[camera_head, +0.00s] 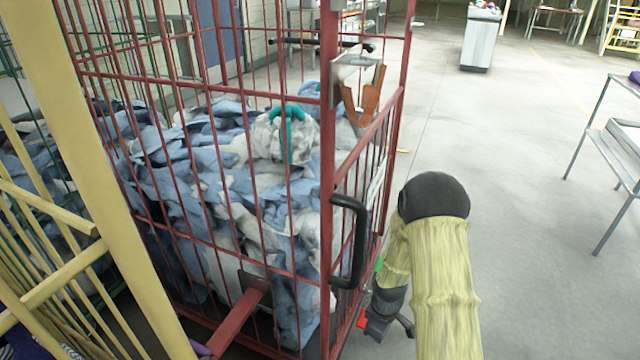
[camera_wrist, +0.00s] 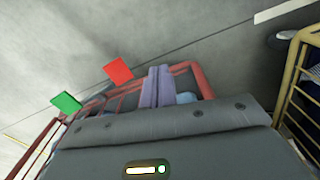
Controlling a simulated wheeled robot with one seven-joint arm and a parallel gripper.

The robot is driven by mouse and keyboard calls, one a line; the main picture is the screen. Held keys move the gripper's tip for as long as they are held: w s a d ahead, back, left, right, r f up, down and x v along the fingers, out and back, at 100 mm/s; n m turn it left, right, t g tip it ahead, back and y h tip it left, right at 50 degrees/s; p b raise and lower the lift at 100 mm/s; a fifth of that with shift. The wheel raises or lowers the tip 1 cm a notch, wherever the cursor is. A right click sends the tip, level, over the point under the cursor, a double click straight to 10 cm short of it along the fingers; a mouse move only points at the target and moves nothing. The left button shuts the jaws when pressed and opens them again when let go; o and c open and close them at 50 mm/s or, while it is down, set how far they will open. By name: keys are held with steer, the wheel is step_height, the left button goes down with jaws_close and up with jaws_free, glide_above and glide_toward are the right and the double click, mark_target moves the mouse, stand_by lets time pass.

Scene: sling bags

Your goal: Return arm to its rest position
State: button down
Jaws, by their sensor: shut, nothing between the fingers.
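My arm, in a yellowish sleeve with a black joint, reaches down beside the right side of the red cage trolley (camera_head: 328,200) in the head view. My gripper (camera_head: 370,291) is low by the cage's front right corner, partly hidden by the arm. Its green and red finger pieces show there and in the wrist view, where my gripper (camera_wrist: 92,88) is shut and holds nothing. A whitish bundle with a teal strap (camera_head: 290,135) lies on top of blue and white cloth (camera_head: 240,190) inside the cage.
A black handle (camera_head: 350,240) juts from the cage close to my arm. A yellow cage frame (camera_head: 100,180) stands at the left. A metal table (camera_head: 610,150) stands at the right. Grey floor (camera_head: 530,230) is open between the arm and that table.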

steer(key=s+r+m+t, duration=0.1)
steer(key=s+r+m, duration=0.55)
steer(key=r, duration=0.65)
steer(key=s+r+m+t, duration=0.1)
steer(key=s+r+m, duration=0.5)
steer(key=r, duration=0.6)
step_height(320, 180, up, 38)
steer(key=s+n+p, duration=0.1)
steer(key=p, duration=3.8)
steer(key=shift+a+r, duration=0.15)
steer(key=shift+a, duration=0.15)
steer(key=shift+n, duration=0.25)
steer(key=shift+s+d, duration=0.1)
